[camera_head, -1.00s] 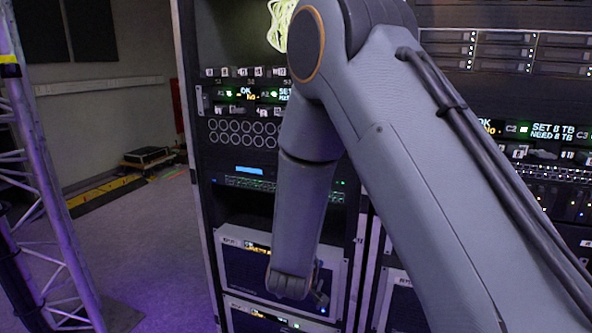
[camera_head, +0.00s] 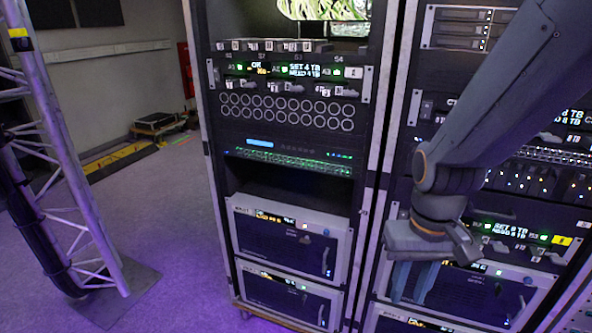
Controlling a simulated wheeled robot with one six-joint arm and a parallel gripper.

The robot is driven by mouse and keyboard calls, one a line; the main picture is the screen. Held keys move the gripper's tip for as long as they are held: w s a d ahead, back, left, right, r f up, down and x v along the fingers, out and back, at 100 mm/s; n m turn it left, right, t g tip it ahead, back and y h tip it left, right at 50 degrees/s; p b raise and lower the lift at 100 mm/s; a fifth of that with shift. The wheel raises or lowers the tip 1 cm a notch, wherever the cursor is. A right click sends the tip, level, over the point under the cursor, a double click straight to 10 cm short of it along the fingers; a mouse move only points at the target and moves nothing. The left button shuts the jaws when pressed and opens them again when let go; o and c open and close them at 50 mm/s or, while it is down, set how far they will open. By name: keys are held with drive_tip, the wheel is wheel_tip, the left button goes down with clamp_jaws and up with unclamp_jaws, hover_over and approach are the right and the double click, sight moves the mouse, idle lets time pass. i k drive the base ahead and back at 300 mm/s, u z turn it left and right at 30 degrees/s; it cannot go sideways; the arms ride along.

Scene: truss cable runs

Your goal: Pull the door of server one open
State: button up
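In the left rack, an upper server (camera_head: 285,243) has a dark front door in a light frame, with a small lit display. A vertical handle (camera_head: 325,261) is at the door's right side. The door looks closed. A similar lower server (camera_head: 285,297) sits directly beneath it, also looking closed. The labels are too small to tell which is server one. My gripper (camera_head: 413,284) is right of these servers, in front of the right rack, fingers pointing down with a gap between them. It holds nothing visible and appears apart from the handles.
The right rack holds another server (camera_head: 470,293), partly hidden by my gripper. Rack posts (camera_head: 372,200) stand between the two racks. A metal truss (camera_head: 75,170) with a dark cable stands at the left. The floor (camera_head: 180,230) between the truss and left rack is clear.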

sight(268, 240)
drive_tip(key=u, duration=0.05)
drive_tip(key=k, duration=0.5)
drive_tip(key=u, duration=1.25)
drive_tip(key=i, duration=0.85)
drive_tip(key=z, duration=1.9)
